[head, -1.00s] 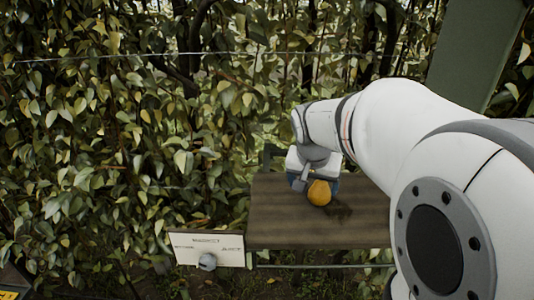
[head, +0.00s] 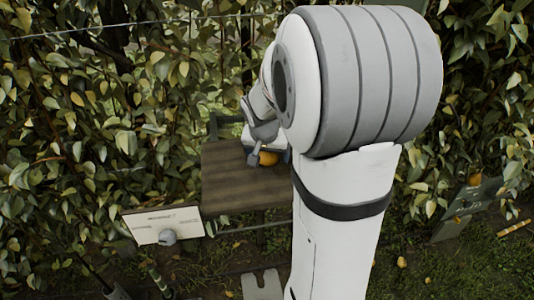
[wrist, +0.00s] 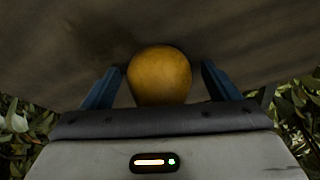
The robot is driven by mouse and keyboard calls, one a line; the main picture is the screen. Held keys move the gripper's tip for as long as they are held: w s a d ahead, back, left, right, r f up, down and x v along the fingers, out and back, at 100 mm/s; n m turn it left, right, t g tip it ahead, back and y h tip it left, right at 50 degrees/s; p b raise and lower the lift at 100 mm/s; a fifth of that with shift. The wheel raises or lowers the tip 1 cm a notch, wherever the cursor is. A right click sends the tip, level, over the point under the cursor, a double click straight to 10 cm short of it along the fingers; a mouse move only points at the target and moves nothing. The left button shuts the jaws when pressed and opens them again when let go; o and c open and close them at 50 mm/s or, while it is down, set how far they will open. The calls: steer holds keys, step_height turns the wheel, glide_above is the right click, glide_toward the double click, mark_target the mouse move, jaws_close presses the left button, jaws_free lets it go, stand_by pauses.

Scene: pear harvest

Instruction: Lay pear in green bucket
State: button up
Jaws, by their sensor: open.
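A yellow-orange pear (head: 268,158) sits on the brown wooden board at my gripper (head: 262,150). In the wrist view the round pear (wrist: 160,74) lies between the two blue fingers of my gripper (wrist: 161,68). The fingers are open, with a gap on each side of the pear. In the head view my arm covers part of the gripper and the board's right side. I cannot make out a green bucket in either view.
The wooden board (head: 235,190) stands against a leafy hedge (head: 90,110). A white sign (head: 162,224) is at its front left. A dark green panel (head: 462,212) stands on the grass at right, with an orange fruit (head: 474,180) by it.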

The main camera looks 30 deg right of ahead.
steer(key=c, duration=1.2)
